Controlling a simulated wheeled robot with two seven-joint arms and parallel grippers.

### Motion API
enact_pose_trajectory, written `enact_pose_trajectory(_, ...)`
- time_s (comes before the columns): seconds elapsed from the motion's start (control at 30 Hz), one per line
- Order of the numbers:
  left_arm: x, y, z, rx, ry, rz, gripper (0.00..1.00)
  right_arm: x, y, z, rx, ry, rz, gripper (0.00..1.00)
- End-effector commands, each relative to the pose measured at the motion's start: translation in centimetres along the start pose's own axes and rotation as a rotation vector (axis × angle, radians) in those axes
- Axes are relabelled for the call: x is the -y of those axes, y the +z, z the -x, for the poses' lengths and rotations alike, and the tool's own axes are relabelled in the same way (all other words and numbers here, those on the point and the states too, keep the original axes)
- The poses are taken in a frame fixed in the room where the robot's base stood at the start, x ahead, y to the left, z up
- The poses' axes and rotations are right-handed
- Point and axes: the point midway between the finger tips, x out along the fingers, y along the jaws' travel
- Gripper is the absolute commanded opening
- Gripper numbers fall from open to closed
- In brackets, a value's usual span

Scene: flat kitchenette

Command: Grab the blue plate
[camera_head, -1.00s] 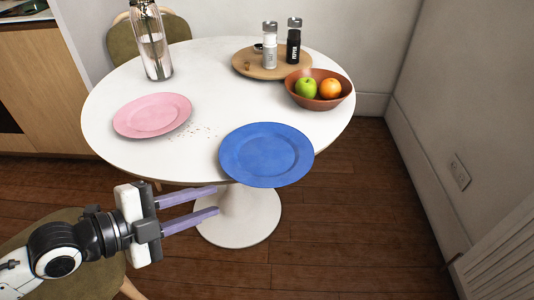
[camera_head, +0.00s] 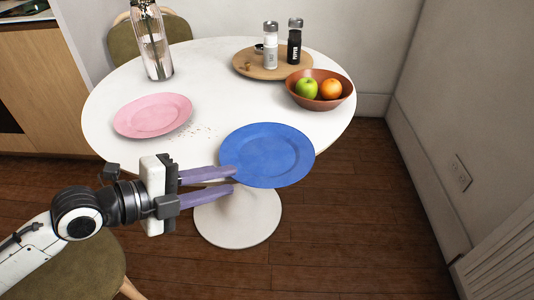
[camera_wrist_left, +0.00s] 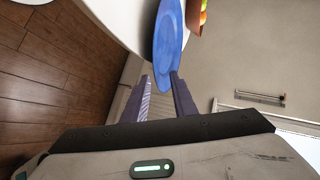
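The blue plate (camera_head: 267,155) lies at the front edge of the white round table (camera_head: 215,85), and its near rim sticks out past the edge. My left gripper (camera_head: 236,180) is open and empty, with its purple fingers pointing right at the plate's left near rim. In the left wrist view the blue plate (camera_wrist_left: 168,45) shows edge-on ahead, and its lower end reaches between the two fingers (camera_wrist_left: 160,88). I cannot tell whether either finger touches it. My right gripper is not in view.
A pink plate (camera_head: 153,115) lies left of the blue one, with crumbs (camera_head: 198,131) between them. A fruit bowl (camera_head: 320,103), a wooden board (camera_head: 250,71) with two shakers, and a glass vase (camera_head: 152,45) stand farther back. A chair (camera_head: 75,265) is below my left arm.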

Motion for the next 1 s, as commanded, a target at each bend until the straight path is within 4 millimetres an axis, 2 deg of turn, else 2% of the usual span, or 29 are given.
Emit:
enact_pose_trajectory(0.3, -0.5, -0.1, -3.9, -0.001, -0.003, 0.003, 0.25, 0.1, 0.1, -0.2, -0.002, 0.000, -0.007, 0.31)
enact_pose_trajectory(0.63, -0.6, 0.0, -4.4, 0.000, -0.001, 0.000, 0.25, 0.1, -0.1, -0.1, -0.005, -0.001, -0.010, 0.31)
enact_pose_trajectory(0.8, -0.6, 0.0, -4.4, 0.000, 0.000, 0.001, 0.00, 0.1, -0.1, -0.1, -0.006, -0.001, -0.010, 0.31)
enact_pose_trajectory(1.0, -0.6, 0.0, -4.4, 0.000, 0.000, 0.001, 0.00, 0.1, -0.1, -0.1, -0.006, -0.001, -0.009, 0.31)
